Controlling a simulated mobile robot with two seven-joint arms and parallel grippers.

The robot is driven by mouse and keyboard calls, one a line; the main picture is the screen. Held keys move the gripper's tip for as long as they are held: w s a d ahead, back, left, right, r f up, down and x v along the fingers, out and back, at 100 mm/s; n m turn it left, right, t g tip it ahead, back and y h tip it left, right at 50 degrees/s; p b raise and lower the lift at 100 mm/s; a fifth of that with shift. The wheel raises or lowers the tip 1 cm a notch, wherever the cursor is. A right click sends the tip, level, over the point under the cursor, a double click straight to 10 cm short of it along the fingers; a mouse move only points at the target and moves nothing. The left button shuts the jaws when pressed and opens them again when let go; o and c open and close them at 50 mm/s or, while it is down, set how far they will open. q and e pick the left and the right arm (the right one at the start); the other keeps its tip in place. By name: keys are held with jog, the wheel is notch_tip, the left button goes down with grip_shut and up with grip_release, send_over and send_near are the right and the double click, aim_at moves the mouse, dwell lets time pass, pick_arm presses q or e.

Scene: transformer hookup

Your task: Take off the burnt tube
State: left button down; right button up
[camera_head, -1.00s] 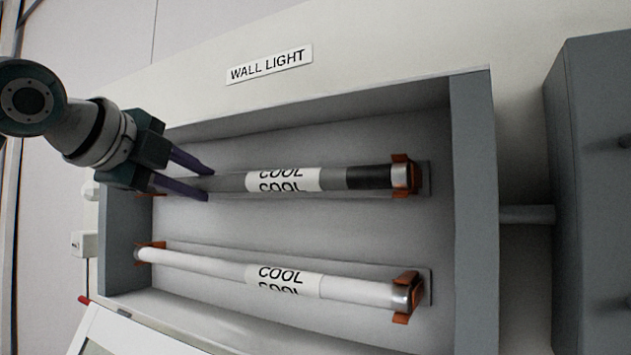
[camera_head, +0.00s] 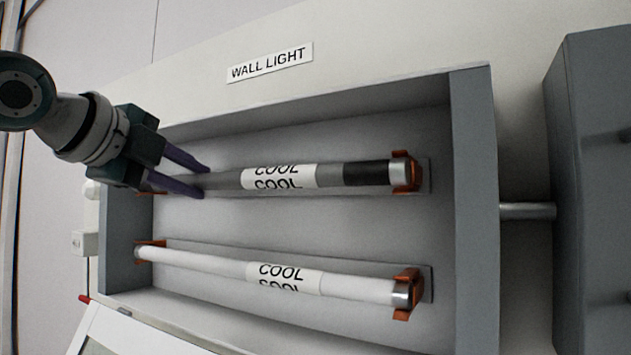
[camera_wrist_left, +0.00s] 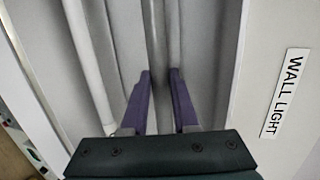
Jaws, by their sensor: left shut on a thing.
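The burnt tube (camera_head: 222,181) is grey with a black band near its right end and a white COOL label. It lies in the upper position of the wall light box. My left gripper (camera_head: 203,183) is shut on it near its left end, one purple finger above and one below. The left wrist view shows the fingers (camera_wrist_left: 161,75) on either side of the grey tube (camera_wrist_left: 154,40). The tube's right end is at the upper right orange clip (camera_head: 407,171); its left end is hidden by my gripper. My right gripper is not in view.
A white tube (camera_head: 200,262) with a COOL label sits below in orange clips (camera_head: 406,294). The box's right wall (camera_head: 474,200) and top edge frame the tubes. A WALL LIGHT sign (camera_head: 270,63) is above. A grey cabinet (camera_head: 595,190) stands at right.

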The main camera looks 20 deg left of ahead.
pick_arm(q)
jog(key=shift+s+a+b, duration=0.15)
jog(key=shift+s+b, duration=0.55)
jog(key=shift+s, duration=0.55)
